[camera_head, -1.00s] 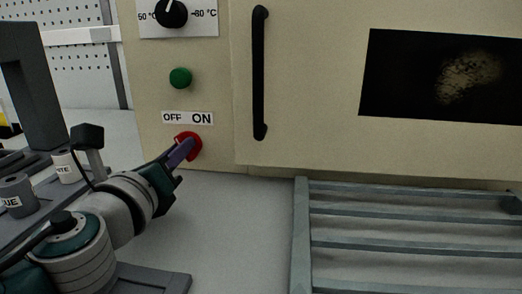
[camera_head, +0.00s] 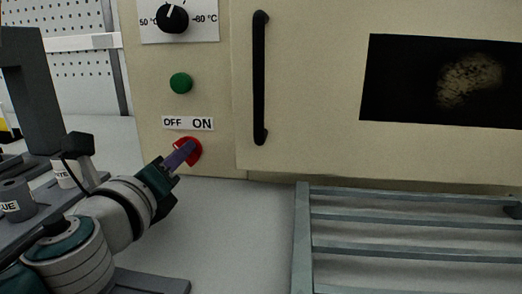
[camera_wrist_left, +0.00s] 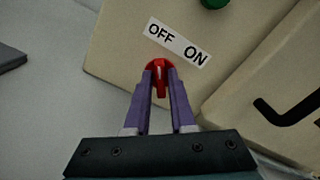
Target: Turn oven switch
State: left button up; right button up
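The oven (camera_head: 300,100) is a beige box with a control panel on its left side. Its red rotary switch (camera_head: 190,150) sits under the "OFF ON" label (camera_head: 188,123). In the left wrist view the red switch (camera_wrist_left: 160,69) has a pale mark and lies at the tips of my left gripper (camera_wrist_left: 160,80). The gripper's two purple fingers stand on either side of the switch's knob with a gap between them; I cannot tell whether they press on it. My left gripper (camera_head: 182,154) also covers part of the switch in the head view. My right gripper is not in view.
A green button (camera_head: 181,83) and a black temperature dial (camera_head: 172,18) are above the switch. The oven door has a black handle (camera_head: 260,78). A grey metal rack (camera_head: 303,240) lies at front right. A grey fixture with spools (camera_head: 14,200) stands at left.

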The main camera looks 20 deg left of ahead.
pick_arm(q)
jog(key=o, duration=0.3)
jog(key=v, duration=0.8)
jog(key=shift+s+f+b, duration=0.1)
jog(key=shift+s+b, duration=0.25)
jog(key=shift+s, duration=0.05)
jog(key=shift+s+d, duration=0.15)
jog(key=shift+s, duration=0.4)
